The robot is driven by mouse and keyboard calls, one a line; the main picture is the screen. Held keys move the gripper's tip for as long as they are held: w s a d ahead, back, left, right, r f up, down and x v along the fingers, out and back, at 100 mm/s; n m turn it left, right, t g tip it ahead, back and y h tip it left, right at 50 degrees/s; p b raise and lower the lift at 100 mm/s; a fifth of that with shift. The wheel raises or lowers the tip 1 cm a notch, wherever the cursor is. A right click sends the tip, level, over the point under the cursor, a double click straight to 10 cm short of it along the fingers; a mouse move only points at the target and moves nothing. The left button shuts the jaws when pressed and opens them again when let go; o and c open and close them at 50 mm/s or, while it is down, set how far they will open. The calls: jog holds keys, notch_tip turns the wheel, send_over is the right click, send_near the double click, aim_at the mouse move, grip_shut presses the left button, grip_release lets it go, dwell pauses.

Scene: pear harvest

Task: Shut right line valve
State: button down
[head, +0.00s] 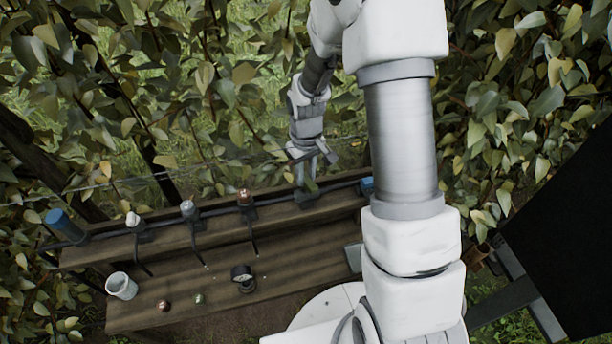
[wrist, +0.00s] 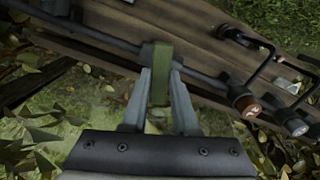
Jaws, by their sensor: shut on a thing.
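The right line valve has a flat green handle (wrist: 161,82), set on the black pipe (wrist: 205,80) and standing roughly crosswise to it in the wrist view. My gripper (wrist: 160,76) is shut on this handle, with one grey finger on each side. In the head view my gripper (head: 309,174) is at the right end of the upper shelf, and a little of the green handle (head: 311,186) shows below the fingers. The valve body is partly hidden by the handle and fingers.
The wooden bench (head: 215,275) holds a white cup (head: 121,286), a black gauge-like part (head: 242,277) and small round pieces. Several fittings, including a reddish-brown one (head: 244,197), sit along the pipe to the left. Leafy branches and wires stand close behind.

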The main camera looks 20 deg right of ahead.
aim_at(306, 178)
jog(key=shift+m, duration=1.7)
jog(key=shift+b, duration=0.3)
jog(key=c, duration=0.7)
grip_release()
notch_tip(306, 178, up, 17)
jog(key=p, duration=0.2)
jog(key=shift+r+p, duration=0.2)
jog(key=shift+p, duration=0.1)
